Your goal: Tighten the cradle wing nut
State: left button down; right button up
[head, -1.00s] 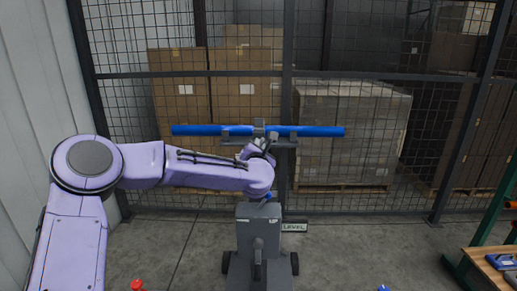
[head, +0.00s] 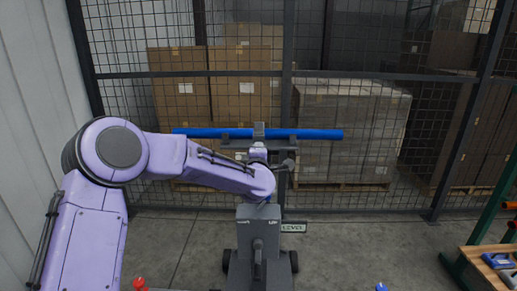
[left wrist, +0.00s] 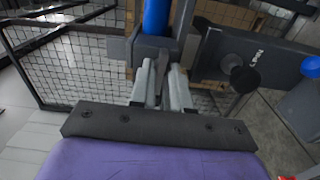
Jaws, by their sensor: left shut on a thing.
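A blue pipe (head: 310,134) lies roughly level across a grey cradle (head: 232,143) at the top of a grey wheeled stand (head: 258,225). In the left wrist view the pipe's end (left wrist: 157,15) runs up from the grey cradle block (left wrist: 148,48). My left gripper (left wrist: 162,84) is just below that block, with its two pale fingers closed on a thin grey tab, which looks like the wing nut (left wrist: 162,70). In the head view the left gripper (head: 258,152) is at the cradle's underside, mostly hidden by my wrist. My right gripper is not in view.
A black-knobbed handle (left wrist: 243,79) is close right of the left fingers. A LEVEL sign (head: 293,227) is beside the stand. A mesh fence (head: 370,78) stands behind, with boxes beyond. A wooden bench (head: 490,262) is at lower right. Floor left of the stand is clear.

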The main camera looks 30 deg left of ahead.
pick_arm(q)
jog(key=shift+m+p, duration=3.2)
jog(key=shift+m, duration=5.1)
jog(key=c, duration=1.2)
grip_release()
jog(key=shift+c, duration=0.2)
jog(key=shift+s+f, duration=0.1)
